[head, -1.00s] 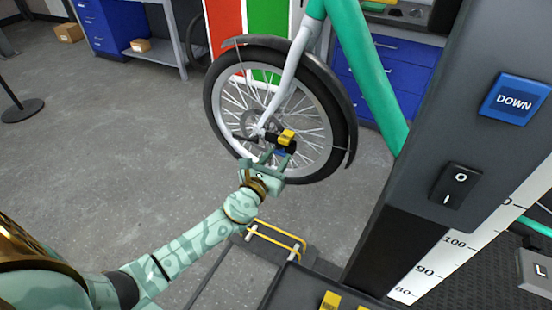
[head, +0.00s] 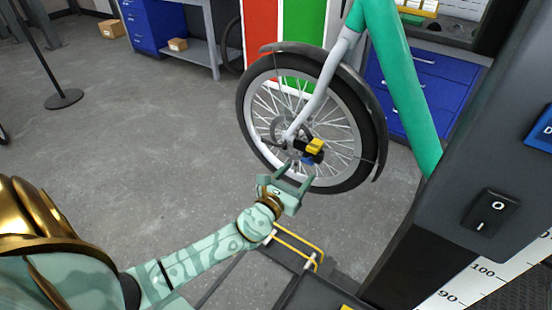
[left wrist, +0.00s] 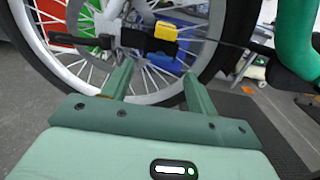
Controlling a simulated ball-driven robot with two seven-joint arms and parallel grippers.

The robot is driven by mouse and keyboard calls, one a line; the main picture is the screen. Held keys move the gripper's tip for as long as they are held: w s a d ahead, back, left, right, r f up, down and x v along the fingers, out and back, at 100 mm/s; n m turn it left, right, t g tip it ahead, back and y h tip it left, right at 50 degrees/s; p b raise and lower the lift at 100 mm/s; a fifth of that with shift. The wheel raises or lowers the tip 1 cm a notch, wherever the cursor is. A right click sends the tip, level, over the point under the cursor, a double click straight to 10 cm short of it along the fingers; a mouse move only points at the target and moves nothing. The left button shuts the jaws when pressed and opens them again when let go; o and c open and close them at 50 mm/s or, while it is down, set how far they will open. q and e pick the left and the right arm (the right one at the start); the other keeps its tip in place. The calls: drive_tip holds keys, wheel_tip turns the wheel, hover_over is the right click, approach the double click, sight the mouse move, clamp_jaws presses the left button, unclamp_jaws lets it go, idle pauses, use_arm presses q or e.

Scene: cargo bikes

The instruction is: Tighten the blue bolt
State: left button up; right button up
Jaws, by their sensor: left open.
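The bicycle's front wheel (head: 268,155) hangs in the fork (head: 322,95). At its hub a black piece carries a yellow block (head: 315,145), with a small blue part, seemingly the blue bolt (head: 309,158), just below it. My left gripper (head: 295,174) is open and empty, its fingertips a little below and in front of the blue part, apart from it. In the left wrist view the open fingers (left wrist: 156,75) point at the yellow block (left wrist: 166,31); a blue patch shows below the block, but I cannot tell its outline. My right gripper is not in view.
A dark column with a rocker switch (head: 490,211) and a height scale stands at the right. Blue drawers (head: 425,85) stand behind the wheel. The floor at left is open.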

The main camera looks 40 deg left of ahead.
use_arm(q)
drive_tip(key=s, duration=1.2)
drive_tip(key=shift+s+d, duration=0.35)
